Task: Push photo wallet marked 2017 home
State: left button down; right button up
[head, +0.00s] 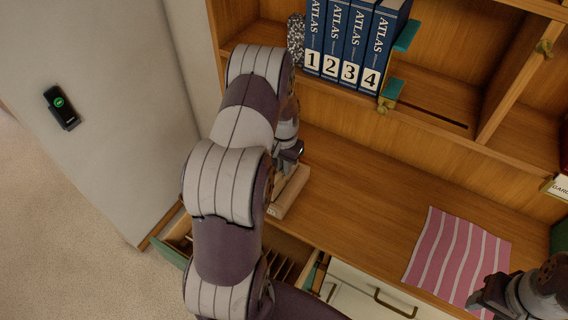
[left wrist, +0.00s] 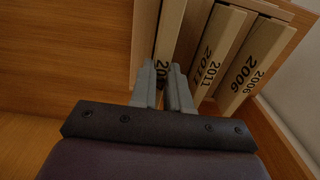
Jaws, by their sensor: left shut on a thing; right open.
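A cream photo wallet (left wrist: 168,35) stands upright in a row in the left wrist view. Its mark begins "20"; the rest is hidden by my left fingers, so I cannot read whether it is 2017. My left gripper (left wrist: 164,88) is shut on this wallet, near the mark. To its right stand a wallet marked 2011 (left wrist: 222,45) and one marked 2006 (left wrist: 255,60). In the head view my left gripper (head: 290,158) is mostly hidden by my arm, above a pale block-like thing (head: 291,190) on the wooden desk. My right gripper (head: 482,298) is open at the lower right.
Blue atlases (head: 345,45) numbered 1 to 4 stand on the shelf above. A pink striped cloth (head: 458,258) lies on the desk. An open drawer (head: 288,262) with dividers is below. The middle of the desk (head: 365,190) is clear. A wooden side wall (left wrist: 275,130) borders the wallets.

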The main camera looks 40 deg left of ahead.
pick_arm(q)
jog(key=shift+f+b, duration=0.65)
jog(key=shift+f, duration=0.4)
dwell(0.4)
jog(key=c, duration=1)
grip_release()
jog(key=shift+r, duration=0.1)
notch_tip(320, 180, up, 13)
jog(key=shift+f+b, duration=0.2)
jog(key=shift+b, duration=0.75)
